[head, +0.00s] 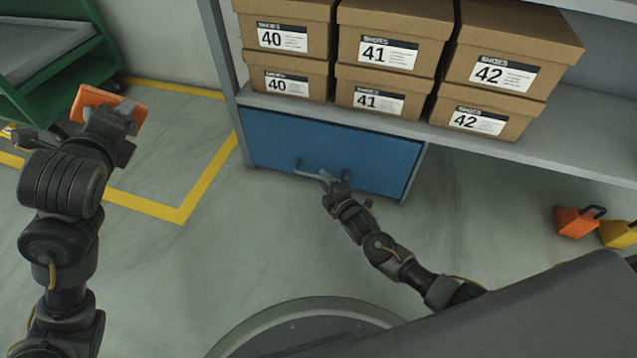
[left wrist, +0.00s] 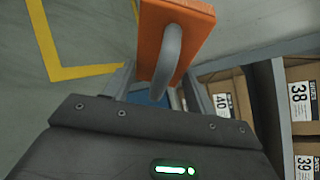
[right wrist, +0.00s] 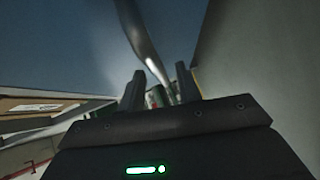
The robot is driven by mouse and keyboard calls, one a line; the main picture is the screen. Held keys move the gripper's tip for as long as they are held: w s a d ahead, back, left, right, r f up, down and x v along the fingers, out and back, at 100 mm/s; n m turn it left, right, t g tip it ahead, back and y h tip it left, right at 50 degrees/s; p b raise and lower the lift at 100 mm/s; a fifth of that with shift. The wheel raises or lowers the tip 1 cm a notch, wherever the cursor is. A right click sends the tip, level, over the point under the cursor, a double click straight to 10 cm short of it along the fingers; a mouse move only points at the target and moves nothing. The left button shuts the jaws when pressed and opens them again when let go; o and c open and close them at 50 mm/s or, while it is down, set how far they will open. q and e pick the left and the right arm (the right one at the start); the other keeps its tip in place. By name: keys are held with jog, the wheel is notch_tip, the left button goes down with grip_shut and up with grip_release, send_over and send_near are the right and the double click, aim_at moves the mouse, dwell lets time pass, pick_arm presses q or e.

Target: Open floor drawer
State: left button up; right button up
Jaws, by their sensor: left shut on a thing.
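The floor drawer (head: 290,140) is a blue front under the lowest shelf of the rack, and it looks closed. Its grey bar handle (head: 312,173) stands out from the front; it also shows in the right wrist view (right wrist: 143,45). My right gripper (head: 331,181) is at the right part of the handle. In the right wrist view its fingers (right wrist: 158,85) are apart, with the bar reaching down between them. My left gripper (head: 112,108) is shut on an orange block with a grey handle (left wrist: 188,28), held up at the left, away from the drawer.
Shoe boxes (head: 390,55) marked 40, 41 and 42 stand on the shelf (head: 360,113) above the drawer. A green cart (head: 60,75) is at the back left. Orange (head: 575,222) and yellow (head: 620,234) handled blocks lie at the right. The floor before the drawer is clear.

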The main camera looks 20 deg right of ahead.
jog(key=shift+b+x, duration=0.4)
jog(key=shift+x, duration=0.8)
grip_shut()
